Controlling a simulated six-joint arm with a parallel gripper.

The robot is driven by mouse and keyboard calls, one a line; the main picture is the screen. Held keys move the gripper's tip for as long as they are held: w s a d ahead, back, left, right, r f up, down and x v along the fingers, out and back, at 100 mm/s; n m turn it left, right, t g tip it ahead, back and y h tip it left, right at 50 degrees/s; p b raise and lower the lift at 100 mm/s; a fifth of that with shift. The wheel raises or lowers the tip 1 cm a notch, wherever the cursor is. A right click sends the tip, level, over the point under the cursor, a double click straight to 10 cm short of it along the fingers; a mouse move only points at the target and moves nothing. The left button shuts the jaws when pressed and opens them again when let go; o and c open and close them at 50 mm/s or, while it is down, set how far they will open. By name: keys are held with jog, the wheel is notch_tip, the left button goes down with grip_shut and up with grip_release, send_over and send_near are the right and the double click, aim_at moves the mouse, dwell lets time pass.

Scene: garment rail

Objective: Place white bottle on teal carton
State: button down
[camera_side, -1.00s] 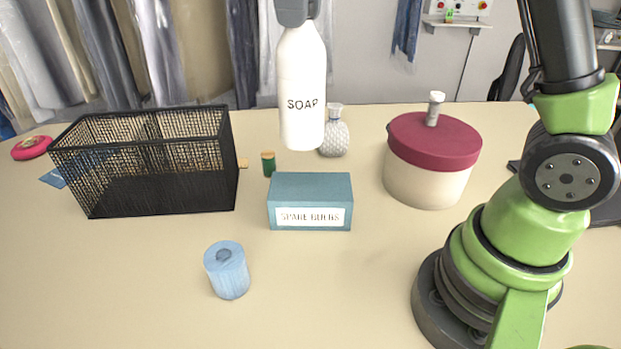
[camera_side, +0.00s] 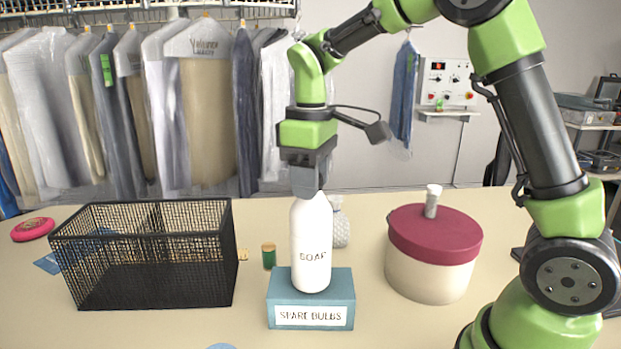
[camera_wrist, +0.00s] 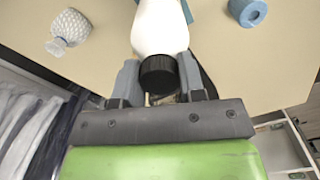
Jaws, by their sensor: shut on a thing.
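The white bottle (camera_side: 311,250), marked SOAP, stands upright at the top of the teal carton (camera_side: 312,315), which is labelled SPARE BULBS. Its base looks to be at the carton's top face; the exact contact is hard to tell. My gripper (camera_side: 307,190) is above the bottle and shut on its neck. In the wrist view the two fingers (camera_wrist: 158,80) flank the black cap, with the white bottle (camera_wrist: 160,28) beyond. A piece of the teal carton (camera_wrist: 187,11) shows beside the bottle.
A black wire basket (camera_side: 150,255) stands left. A cream pot with a red lid (camera_side: 435,235) stands right. A green spool (camera_side: 269,256) and a textured grey bottle (camera_side: 341,228) are close behind the carton. A blue roll (camera_wrist: 248,11) shows in the wrist view.

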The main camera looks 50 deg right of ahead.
jog(key=shift+f, duration=0.1)
jog(key=c, duration=0.7)
grip_release()
notch_tip(320, 180, up, 11)
jog(key=s+a+f+m+t, duration=0.1)
jog(key=s+m+t, duration=0.1)
jog(key=s, duration=0.3)
jog(key=s+a+f+m+t+y, duration=0.1)
jog(key=s+f+m+t, duration=0.1)
jog(key=s, duration=0.4)
jog(key=s+a+f+m+t+y, duration=0.1)
jog(key=s+m+t, duration=0.2)
jog(key=s, duration=0.3)
jog(key=shift+a+f+m, duration=0.25)
jog(key=shift+m, duration=0.15)
jog(key=shift+s, duration=0.1)
